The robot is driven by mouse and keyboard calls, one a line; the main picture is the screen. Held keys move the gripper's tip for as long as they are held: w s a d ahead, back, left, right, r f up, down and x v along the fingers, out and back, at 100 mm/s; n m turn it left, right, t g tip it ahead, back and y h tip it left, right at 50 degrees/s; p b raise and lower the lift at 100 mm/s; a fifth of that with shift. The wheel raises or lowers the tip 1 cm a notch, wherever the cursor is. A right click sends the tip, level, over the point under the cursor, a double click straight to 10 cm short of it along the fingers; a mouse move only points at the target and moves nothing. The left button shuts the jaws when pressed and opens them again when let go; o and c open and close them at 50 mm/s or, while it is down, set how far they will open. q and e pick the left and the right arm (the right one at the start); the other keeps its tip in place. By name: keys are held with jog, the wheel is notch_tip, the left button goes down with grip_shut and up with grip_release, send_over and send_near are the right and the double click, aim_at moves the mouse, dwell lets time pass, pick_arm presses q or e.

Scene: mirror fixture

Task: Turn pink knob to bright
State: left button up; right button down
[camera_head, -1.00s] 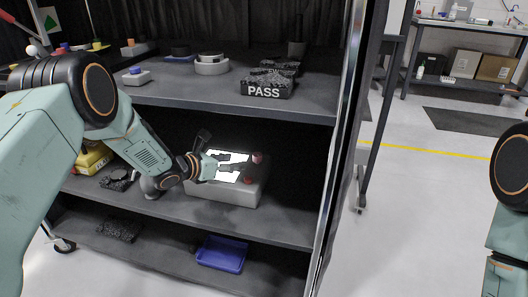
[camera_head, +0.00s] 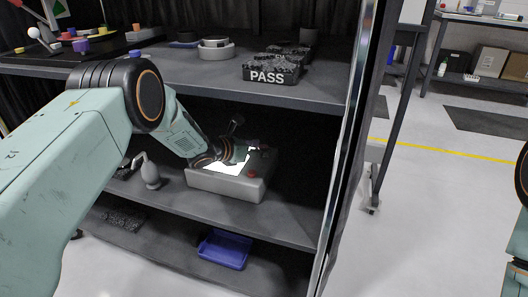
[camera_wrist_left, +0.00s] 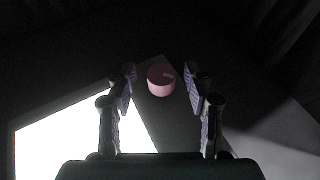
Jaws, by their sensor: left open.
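The pink knob (camera_wrist_left: 161,80) shows in the left wrist view as a short round cylinder with a small pale mark on its face. It lies ahead, between the two fingers of my left gripper (camera_wrist_left: 160,73), with a gap on each side. In the head view my left gripper (camera_head: 250,153) is over the far right part of a grey box (camera_head: 225,187) with a lit white panel (camera_head: 222,168). There the fingers and shade largely hide the knob. My right gripper is out of view.
A red button (camera_head: 252,174) sits on the box's near right corner. A mirror-like edge (camera_head: 345,150) stands right of the box. A blue tray (camera_head: 223,250) is below.

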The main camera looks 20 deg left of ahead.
pick_arm(q)
jog(key=shift+x, duration=0.8)
jog(key=shift+d+r, duration=0.1)
grip_shut()
